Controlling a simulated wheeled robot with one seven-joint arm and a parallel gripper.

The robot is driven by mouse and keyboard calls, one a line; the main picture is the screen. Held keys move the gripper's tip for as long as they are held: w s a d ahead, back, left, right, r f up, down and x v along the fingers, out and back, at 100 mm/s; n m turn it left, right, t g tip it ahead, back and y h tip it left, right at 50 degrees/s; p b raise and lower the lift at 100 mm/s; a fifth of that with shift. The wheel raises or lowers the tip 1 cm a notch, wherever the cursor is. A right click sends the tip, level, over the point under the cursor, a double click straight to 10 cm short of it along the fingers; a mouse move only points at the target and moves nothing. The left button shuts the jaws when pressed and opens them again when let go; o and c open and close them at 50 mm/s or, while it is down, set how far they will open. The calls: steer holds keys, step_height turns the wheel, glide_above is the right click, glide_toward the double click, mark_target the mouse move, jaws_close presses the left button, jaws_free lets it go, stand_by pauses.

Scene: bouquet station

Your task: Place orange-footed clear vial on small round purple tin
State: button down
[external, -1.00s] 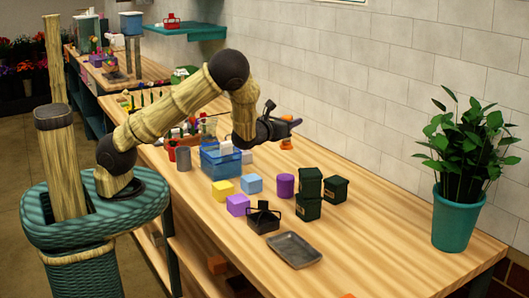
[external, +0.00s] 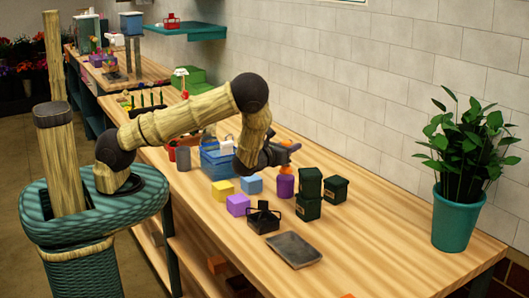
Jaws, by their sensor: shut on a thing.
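The small round purple tin (external: 286,188) stands upright on the wooden table, just left of the dark green boxes. My gripper (external: 289,147) is shut on the orange-footed clear vial, right above the tin. The vial's orange foot (external: 286,170) shows below the fingers, at the tin's top rim. I cannot tell whether the foot touches the tin. The clear upper part of the vial is too small and covered by the fingers to make out.
Dark green boxes (external: 309,208) stand close to the right of the tin, two of them stacked. A light blue cube (external: 252,184), yellow cube (external: 222,189) and purple cube (external: 238,205) lie to the left. A black caddy (external: 263,222) and grey tray (external: 294,251) are in front.

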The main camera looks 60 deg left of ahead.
steer(key=shift+f, duration=0.65)
steer(key=shift+f, duration=0.25)
steer(key=c, duration=1.1)
jaws_free()
steer(key=shift+r, duration=0.1)
